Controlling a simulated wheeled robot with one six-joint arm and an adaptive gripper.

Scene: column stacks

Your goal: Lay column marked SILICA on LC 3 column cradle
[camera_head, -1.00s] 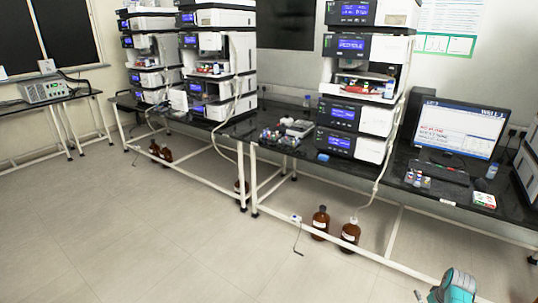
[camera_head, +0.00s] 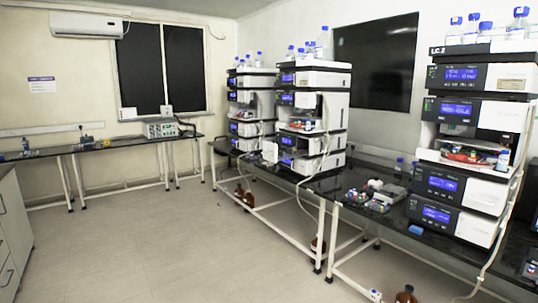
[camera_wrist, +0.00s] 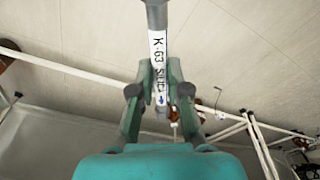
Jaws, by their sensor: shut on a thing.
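My gripper (camera_wrist: 159,72) shows in the wrist view, its green fingers shut on a slim grey column (camera_wrist: 157,42). The column has a white label with "K-63" and lettering that seems to read SILICA, partly hidden between the fingers, and a blue arrow. It points lengthwise away from the gripper, over the floor. My gripper is outside the head view.
Two more instrument stacks (camera_head: 318,80) (camera_head: 250,128) stand farther along the bench (camera_head: 340,182). Vials and small boxes (camera_head: 377,196) lie between the stacks. Brown bottles (camera_head: 405,295) stand on the floor under the bench. The floor (camera_head: 160,245) at the left is open.

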